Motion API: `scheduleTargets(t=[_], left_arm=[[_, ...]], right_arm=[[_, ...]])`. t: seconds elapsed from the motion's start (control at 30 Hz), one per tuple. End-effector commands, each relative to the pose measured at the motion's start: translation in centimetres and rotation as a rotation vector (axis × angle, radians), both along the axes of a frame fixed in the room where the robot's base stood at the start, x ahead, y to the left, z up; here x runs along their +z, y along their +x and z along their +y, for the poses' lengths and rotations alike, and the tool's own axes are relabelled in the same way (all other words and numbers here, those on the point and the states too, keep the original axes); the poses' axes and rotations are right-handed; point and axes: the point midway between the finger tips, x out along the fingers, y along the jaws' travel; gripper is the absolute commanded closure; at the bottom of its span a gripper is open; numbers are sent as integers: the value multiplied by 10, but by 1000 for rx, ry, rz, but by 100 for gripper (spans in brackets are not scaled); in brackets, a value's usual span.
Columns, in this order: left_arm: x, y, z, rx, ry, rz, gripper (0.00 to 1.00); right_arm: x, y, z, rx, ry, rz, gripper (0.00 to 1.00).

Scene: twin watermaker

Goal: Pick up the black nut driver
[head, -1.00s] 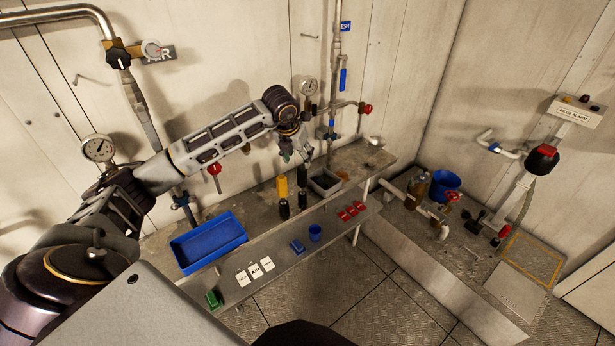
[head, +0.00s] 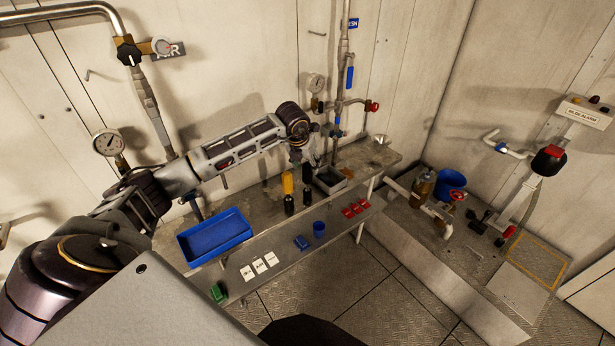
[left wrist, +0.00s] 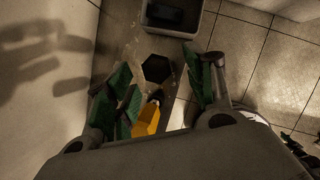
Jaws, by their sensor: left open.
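The black nut driver (head: 306,197) stands upright on the bench, just right of a yellow-handled driver (head: 288,183) with a black lower part. My left gripper (head: 303,157) is above the black driver, pointing down, open and empty. In the left wrist view the gripper (left wrist: 160,84) has its green-padded fingers spread. A black hexagonal shape, seemingly the top of the black nut driver (left wrist: 156,68), shows between and beyond the fingertips. The yellow driver (left wrist: 147,118) is close to the left finger; I cannot tell whether they touch. My right gripper is not in view.
A grey open bin (head: 330,181) stands right of the drivers. A blue tray (head: 215,238) is to their left. Pipes and a gauge (head: 316,84) are behind.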

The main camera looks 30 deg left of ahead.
Motion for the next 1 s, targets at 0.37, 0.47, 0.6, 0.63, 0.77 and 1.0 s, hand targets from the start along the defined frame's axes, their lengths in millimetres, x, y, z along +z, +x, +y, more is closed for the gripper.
scheduleTargets(t=[0.37,0.47,0.6,0.63,0.77,1.0], left_arm=[[-22,9,1,0,0,1,46],[-22,9,1,0,0,1,46],[-22,9,1,0,0,1,46],[-22,9,1,0,0,1,46],[-27,10,1,0,-1,2,46],[-49,17,5,1,-2,3,46]], right_arm=[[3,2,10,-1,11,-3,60],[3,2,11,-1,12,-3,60],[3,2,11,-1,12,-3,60],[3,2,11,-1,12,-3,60],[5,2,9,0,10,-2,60],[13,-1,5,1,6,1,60]])
